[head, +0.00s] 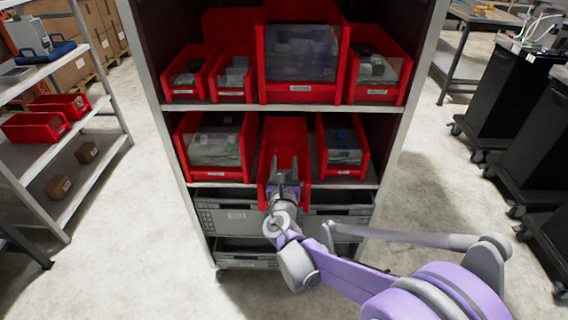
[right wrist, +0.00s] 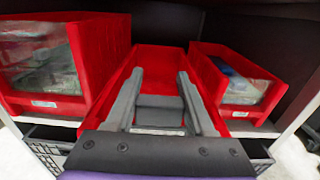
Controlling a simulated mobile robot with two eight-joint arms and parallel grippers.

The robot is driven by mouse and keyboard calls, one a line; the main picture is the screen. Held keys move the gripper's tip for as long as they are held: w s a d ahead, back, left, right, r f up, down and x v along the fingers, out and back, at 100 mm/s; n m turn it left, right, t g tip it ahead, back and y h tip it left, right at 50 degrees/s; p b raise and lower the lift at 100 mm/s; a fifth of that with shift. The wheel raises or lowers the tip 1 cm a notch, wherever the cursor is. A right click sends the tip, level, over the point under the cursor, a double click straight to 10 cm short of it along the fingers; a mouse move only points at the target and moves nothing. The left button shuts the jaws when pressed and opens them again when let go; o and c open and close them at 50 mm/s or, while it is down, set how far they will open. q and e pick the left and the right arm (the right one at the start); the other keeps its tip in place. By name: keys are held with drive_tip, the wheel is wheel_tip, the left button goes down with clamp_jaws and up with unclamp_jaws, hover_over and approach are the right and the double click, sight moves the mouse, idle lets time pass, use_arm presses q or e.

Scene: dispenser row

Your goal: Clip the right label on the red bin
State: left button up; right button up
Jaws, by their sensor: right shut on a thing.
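The red bin (head: 285,130) in the middle of the lower shelf row is open at the top. It also shows in the right wrist view (right wrist: 160,58), where it looks empty behind my fingers. My right gripper (head: 285,165) is at the front of this bin, in front of its lip. In the right wrist view its two grey fingers (right wrist: 160,82) close on a grey piece with a pale strip, which looks like the label (right wrist: 158,131). My gripper hides much of the bin's front, so I cannot tell whether the label touches it. My left gripper is not in view.
Red bins with clear fronts stand close on both sides, left (head: 218,145) and right (head: 342,145). More red bins (head: 300,60) fill the shelf above. Grey crates (head: 235,215) sit below. A side rack (head: 75,165) stands left and dark carts (head: 510,120) stand right.

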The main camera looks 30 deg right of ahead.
drive_tip(key=o, duration=1.4)
drive_tip(key=shift+s+a, duration=0.1)
drive_tip(key=p+v, duration=0.1)
drive_tip(key=v, duration=0.9)
drive_tip(key=shift+s+a, duration=0.2)
drive_tip(key=shift+s, duration=0.05)
